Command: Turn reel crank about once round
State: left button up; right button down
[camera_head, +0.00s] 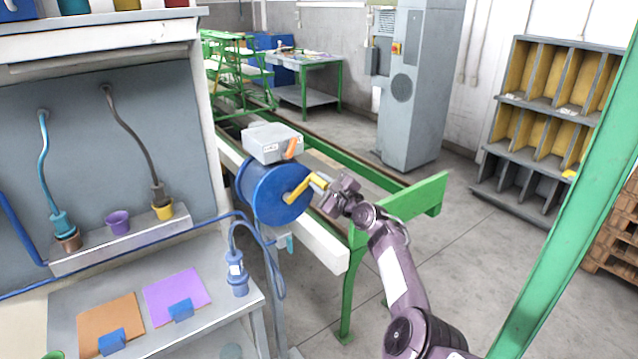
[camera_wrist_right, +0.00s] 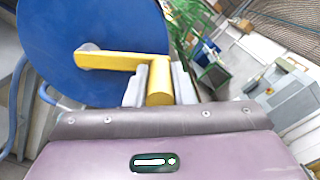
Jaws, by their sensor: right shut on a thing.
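The blue reel (camera_head: 262,194) stands beside the white beam, with a yellow crank (camera_head: 299,190) on its face. In the head view the crank arm points up and to the right from the hub. My right gripper (camera_head: 328,190) is at the crank's outer end, shut on its handle. In the right wrist view the blue reel (camera_wrist_right: 85,45) fills the upper left. The yellow crank (camera_wrist_right: 115,58) runs from the hub to the right, and its handle (camera_wrist_right: 160,82) lies between my right gripper's fingers (camera_wrist_right: 158,85). My left gripper is not in view.
A grey box (camera_head: 271,143) with an orange lever sits above the reel. A green frame (camera_head: 400,208) is right beside my right arm. A workbench with cables, cups and coloured sheets (camera_head: 177,294) is at the left. A green post (camera_head: 570,200) stands at the right.

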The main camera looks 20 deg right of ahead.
jog(key=shift+d+f, duration=0.15)
jog(key=shift+f, duration=0.05)
jog(key=c, duration=1.3)
grip_release()
jog(key=shift+o, duration=0.2)
jog(key=shift+s, duration=0.1)
jog(key=v, duration=0.7)
jog(key=shift+s+d, duration=0.15)
jog(key=shift+s, duration=0.15)
jog(key=shift+r, duration=0.1)
